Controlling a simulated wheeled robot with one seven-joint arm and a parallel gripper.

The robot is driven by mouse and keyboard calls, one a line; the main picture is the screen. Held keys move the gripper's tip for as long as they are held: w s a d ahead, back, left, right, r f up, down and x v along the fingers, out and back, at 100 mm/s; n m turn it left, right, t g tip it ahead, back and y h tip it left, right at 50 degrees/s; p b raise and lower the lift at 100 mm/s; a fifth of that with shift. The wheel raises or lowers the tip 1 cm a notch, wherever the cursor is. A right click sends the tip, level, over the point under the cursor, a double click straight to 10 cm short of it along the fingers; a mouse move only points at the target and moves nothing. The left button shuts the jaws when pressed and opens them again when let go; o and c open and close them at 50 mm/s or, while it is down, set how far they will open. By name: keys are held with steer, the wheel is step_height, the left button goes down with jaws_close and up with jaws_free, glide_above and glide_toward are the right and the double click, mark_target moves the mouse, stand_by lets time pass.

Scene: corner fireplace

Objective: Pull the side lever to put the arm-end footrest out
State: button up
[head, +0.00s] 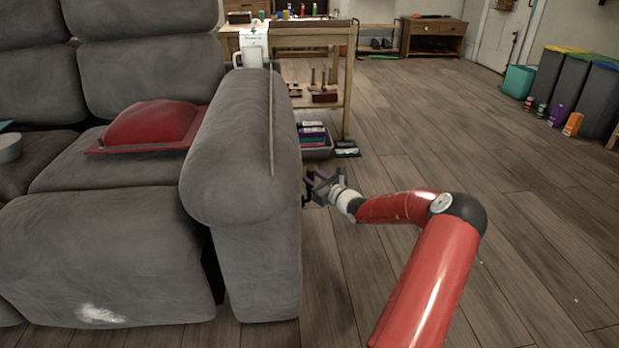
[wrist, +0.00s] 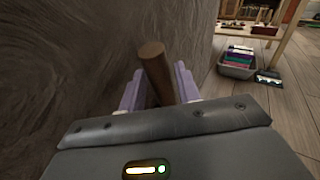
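The grey recliner sofa (head: 240,150) fills the left of the head view, its arm end facing the open floor. The side lever (wrist: 155,72) is a short brown wooden stick beside the grey side panel, slightly tilted in the wrist view. My gripper (head: 312,184) is level with the sofa arm's outer side. In the wrist view the lever stands between the two pale purple fingers of my gripper (wrist: 158,88). Whether both fingers press on it is unclear. The lever's lower end is hidden behind the gripper body.
A wooden table (head: 340,40) and a grey bin (head: 316,150) are behind the arm.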

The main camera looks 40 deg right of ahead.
steer(key=shift+w, duration=0.85)
jaws_close()
